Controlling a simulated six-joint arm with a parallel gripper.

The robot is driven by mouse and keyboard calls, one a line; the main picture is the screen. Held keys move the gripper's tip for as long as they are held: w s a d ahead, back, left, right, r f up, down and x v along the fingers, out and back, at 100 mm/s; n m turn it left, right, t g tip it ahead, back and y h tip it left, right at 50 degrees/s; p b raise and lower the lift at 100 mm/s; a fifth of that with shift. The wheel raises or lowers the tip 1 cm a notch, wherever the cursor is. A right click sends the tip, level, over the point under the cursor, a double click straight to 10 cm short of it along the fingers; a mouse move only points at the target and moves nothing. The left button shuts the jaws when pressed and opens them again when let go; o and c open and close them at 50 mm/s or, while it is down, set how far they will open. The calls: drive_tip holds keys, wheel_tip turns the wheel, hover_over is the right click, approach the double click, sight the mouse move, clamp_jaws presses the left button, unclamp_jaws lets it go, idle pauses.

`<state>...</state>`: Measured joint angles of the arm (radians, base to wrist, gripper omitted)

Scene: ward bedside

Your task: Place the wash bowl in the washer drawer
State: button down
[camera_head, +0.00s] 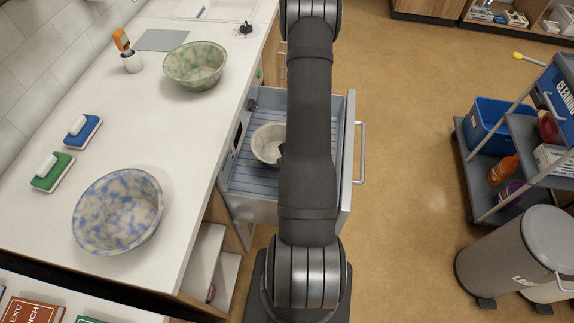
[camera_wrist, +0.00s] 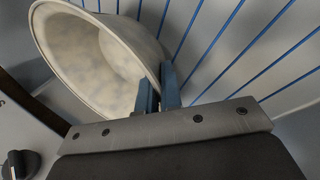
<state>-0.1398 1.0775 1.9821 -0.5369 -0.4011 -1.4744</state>
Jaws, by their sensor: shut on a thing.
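The wash bowl (camera_head: 267,143) is pale grey-white and mottled. It is inside the open washer drawer (camera_head: 250,204), over its blue-striped floor, partly hidden by my arm in the head view. In the wrist view the bowl (camera_wrist: 95,58) is tilted, with its opening facing the camera. My gripper (camera_wrist: 163,88) is shut on the bowl's rim at its right side. I cannot tell whether the bowl touches the drawer floor. The gripper's fingers are mostly hidden behind my arm in the head view.
A blue-mottled bowl (camera_head: 117,211) and a green-mottled bowl (camera_head: 195,66) stand on the white counter (camera_head: 150,125). A cleaning cart (camera_head: 500,150) and a bin (camera_head: 510,255) stand at right. Floor between is clear.

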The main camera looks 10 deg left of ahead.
drive_tip(key=shift+f, duration=1.05)
drive_tip(key=shift+f, duration=0.1)
drive_tip(key=c, duration=1.6)
unclamp_jaws()
drive_tip(key=v, duration=1.2)
drive_tip(key=x, duration=1.2)
drive_tip(key=shift+r, duration=0.65)
